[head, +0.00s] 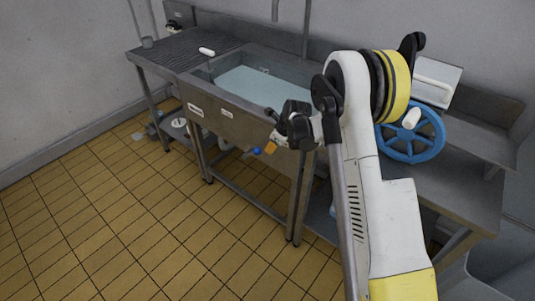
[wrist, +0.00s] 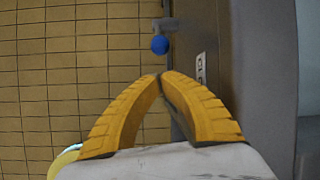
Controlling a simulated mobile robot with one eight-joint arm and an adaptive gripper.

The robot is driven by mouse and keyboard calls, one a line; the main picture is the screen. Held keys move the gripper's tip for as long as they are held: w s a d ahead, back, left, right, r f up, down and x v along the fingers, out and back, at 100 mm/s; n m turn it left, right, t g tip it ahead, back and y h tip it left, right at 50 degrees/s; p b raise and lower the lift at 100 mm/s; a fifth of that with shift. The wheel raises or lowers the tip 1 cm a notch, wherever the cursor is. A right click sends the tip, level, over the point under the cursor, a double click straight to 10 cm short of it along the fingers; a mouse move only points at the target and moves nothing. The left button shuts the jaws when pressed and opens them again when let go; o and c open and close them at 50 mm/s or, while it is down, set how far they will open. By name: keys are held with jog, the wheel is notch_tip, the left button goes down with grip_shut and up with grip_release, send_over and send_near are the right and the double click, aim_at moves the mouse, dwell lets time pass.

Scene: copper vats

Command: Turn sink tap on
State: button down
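A steel sink (head: 235,115) stands against the wall, with a pale blue surface in its basin. A grey pipe (head: 275,10) hangs above the basin; its top is cut off. A small blue ball-shaped knob (head: 257,150) sits low at the sink's front; it also shows in the wrist view (wrist: 160,44), on a short grey stem. My gripper (head: 271,147) is just right of the blue knob in the head view. In the wrist view its yellow fingers (wrist: 162,77) meet at the tips, with nothing seen between them, apart from the knob.
A white-handled lever (head: 207,51) rises at the basin's left end. A ribbed drainboard (head: 190,48) extends left. Sink legs stand below. The tiled floor (head: 130,210) in front is mostly clear.

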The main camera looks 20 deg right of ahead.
aim_at(253, 153)
jog(key=b+x, duration=0.3)
jog(key=x, duration=0.6)
jog(key=shift+b, duration=0.3)
jog(key=shift+r, duration=0.1)
